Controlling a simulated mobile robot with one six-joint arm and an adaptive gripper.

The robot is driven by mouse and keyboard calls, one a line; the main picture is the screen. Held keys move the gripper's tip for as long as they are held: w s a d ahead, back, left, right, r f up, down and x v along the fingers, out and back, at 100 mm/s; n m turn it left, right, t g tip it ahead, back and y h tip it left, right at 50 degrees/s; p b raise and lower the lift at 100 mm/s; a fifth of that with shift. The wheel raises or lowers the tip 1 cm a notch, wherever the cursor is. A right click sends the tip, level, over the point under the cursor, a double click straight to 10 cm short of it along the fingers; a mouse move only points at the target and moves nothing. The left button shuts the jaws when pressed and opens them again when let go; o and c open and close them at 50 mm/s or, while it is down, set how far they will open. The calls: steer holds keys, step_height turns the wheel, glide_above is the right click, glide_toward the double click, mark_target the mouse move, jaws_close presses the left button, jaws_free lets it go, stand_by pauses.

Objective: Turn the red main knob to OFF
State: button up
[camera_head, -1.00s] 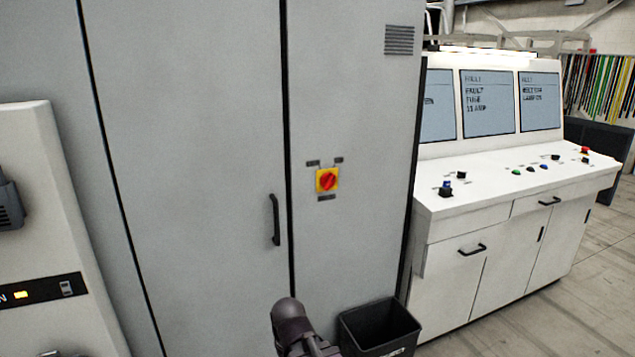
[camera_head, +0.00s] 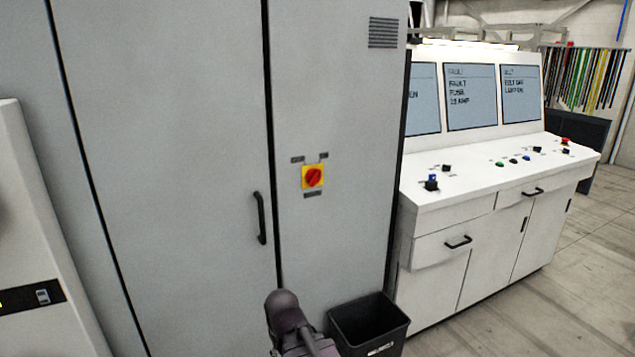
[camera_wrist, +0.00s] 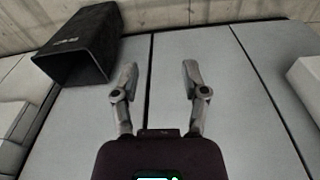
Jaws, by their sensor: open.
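The red main knob (camera_head: 313,177) sits on a yellow square plate on the grey cabinet door (camera_head: 335,80). Small dark labels surround the plate, too small to read. The knob's grip looks tilted. My gripper (camera_wrist: 157,75) shows in the wrist view, with its two fingers spread apart and nothing between them. The cabinet's grey face lies beyond the fingers. In the head view part of my arm shows at the bottom, below the knob and apart from it. The knob does not show in the wrist view.
A black bin (camera_head: 368,325) stands on the floor at the cabinet's foot; it also shows in the wrist view (camera_wrist: 82,45). A black door handle (camera_head: 261,218) is left of the knob. A white console (camera_head: 480,200) with screens and buttons stands at the right. Floor at far right is clear.

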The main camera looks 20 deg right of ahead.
steer(key=w+d+r+m+t+h, duration=0.1)
steer(key=w+d+t, duration=0.15)
steer(key=w, duration=0.25)
steer(key=w+d+r+m+t, duration=0.1)
steer(key=w+d+m+t, duration=0.15)
steer(key=w, duration=0.25)
steer(key=m+t+h+b, duration=0.1)
steer(key=m+t+h, duration=0.25)
steer(key=t, duration=1.15)
glide_toward(316, 180)
steer(key=d+v, duration=0.1)
steer(key=v, duration=0.3)
steer(key=shift+a+f+m+y, duration=0.25)
steer(key=shift+m+y, duration=0.05)
steer(key=shift+y, duration=0.15)
steer(key=p+x, duration=0.1)
steer(key=x, duration=0.3)
steer(key=p+x, duration=0.2)
steer(key=x, duration=0.3)
steer(key=p+x, duration=0.1)
steer(key=x, duration=0.4)
steer(key=shift+s+r, duration=0.15)
steer(key=shift+r, duration=0.1)
